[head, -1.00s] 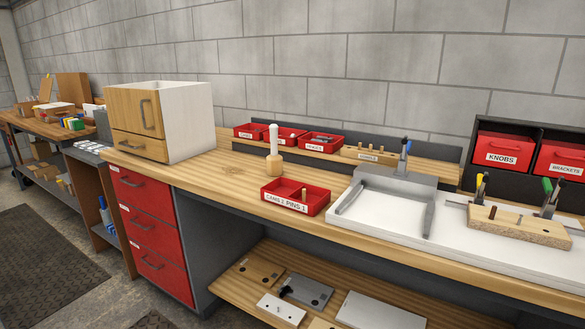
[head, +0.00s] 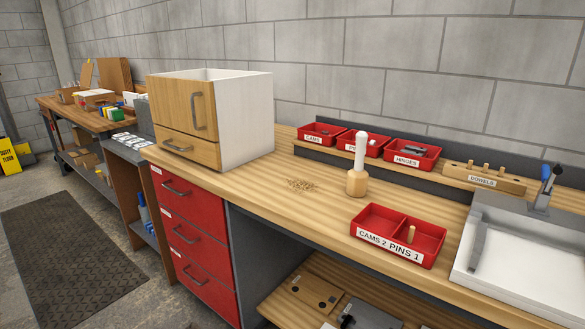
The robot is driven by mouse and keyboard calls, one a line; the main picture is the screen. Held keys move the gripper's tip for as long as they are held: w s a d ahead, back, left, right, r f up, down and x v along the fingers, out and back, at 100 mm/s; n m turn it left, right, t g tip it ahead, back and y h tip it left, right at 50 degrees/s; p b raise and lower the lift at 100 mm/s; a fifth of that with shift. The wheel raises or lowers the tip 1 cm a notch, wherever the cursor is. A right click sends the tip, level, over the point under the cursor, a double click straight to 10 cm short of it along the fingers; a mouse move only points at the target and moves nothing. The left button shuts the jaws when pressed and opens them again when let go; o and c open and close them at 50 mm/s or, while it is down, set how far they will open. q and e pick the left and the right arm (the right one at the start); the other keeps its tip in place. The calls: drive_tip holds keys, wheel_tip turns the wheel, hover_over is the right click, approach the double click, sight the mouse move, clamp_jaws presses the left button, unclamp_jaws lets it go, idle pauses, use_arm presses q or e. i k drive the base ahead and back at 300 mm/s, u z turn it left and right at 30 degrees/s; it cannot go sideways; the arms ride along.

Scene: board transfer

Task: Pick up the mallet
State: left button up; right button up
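The mallet (head: 357,178) stands upright on the wooden workbench, its wooden head down and its white handle pointing up. It stands behind the red two-part tray (head: 358,232) labelled CAMS 2 and PINS 1, and apart from it. Neither of my grippers shows in the head view.
A wood-and-white cabinet (head: 247,120) stands left of the mallet, with a small patch of wood crumbs (head: 302,185) between them. Red bins (head: 411,164) and a dowel block (head: 484,180) line the back ledge. A white tray (head: 500,283) is at right. Red drawers (head: 190,210) sit below the bench.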

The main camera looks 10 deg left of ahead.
sight(357, 178)
drive_tip(key=u, duration=0.2)
drive_tip(key=i, duration=0.8)
drive_tip(key=z, duration=0.6)
drive_tip(key=i, duration=0.55)
drive_tip(key=z, duration=0.5)
